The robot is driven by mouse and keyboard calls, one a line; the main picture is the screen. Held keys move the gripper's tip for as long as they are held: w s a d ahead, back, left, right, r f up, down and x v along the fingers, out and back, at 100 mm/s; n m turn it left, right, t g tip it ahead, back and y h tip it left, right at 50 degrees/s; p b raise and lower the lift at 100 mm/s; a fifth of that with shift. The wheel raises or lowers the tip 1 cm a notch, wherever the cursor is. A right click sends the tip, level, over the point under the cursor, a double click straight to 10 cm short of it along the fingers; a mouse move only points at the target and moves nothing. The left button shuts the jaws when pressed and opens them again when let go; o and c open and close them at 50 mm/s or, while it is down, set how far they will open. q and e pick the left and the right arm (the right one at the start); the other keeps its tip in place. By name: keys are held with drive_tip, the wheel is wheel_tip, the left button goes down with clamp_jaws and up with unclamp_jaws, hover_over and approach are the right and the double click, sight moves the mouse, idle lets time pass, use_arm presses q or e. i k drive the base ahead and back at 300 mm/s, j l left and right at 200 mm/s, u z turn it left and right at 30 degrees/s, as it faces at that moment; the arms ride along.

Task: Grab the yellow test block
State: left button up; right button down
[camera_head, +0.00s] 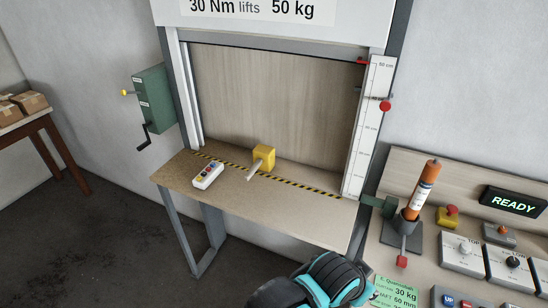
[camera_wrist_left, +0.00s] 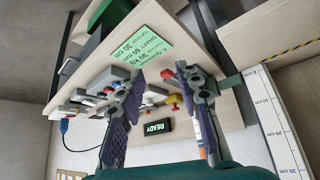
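The yellow test block (camera_head: 264,156) sits on the wooden bench top below the shutter opening, at the hazard-striped line. A pale bar or handle sticks out from its front toward the lower left. My left gripper (camera_wrist_left: 160,72) is open in the left wrist view, with its fingers apart and nothing held between them. The block does not show in that view. In the head view, a black and teal part of my arm shows at the bottom edge, well in front of and to the right of the block; no fingertips are clear there. My right gripper is not in view.
A white button box (camera_head: 208,175) lies left of the block. A scale board (camera_head: 369,130) stands at the right of the opening. The console with the orange tube (camera_head: 422,188) and READY display (camera_head: 513,201) is at the right. The bench front is clear.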

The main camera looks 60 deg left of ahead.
sight(263, 156)
drive_tip(key=u, duration=1.95)
drive_tip(key=i+j+z, duration=0.3)
drive_tip(key=i+j, duration=0.15)
drive_tip(key=i, duration=0.15)
drive_tip(key=i+j+z, duration=0.35)
drive_tip(key=i+j, duration=0.25)
drive_tip(key=i+j+z, duration=0.3)
drive_tip(key=i+j, duration=0.2)
drive_tip(key=j, duration=0.25)
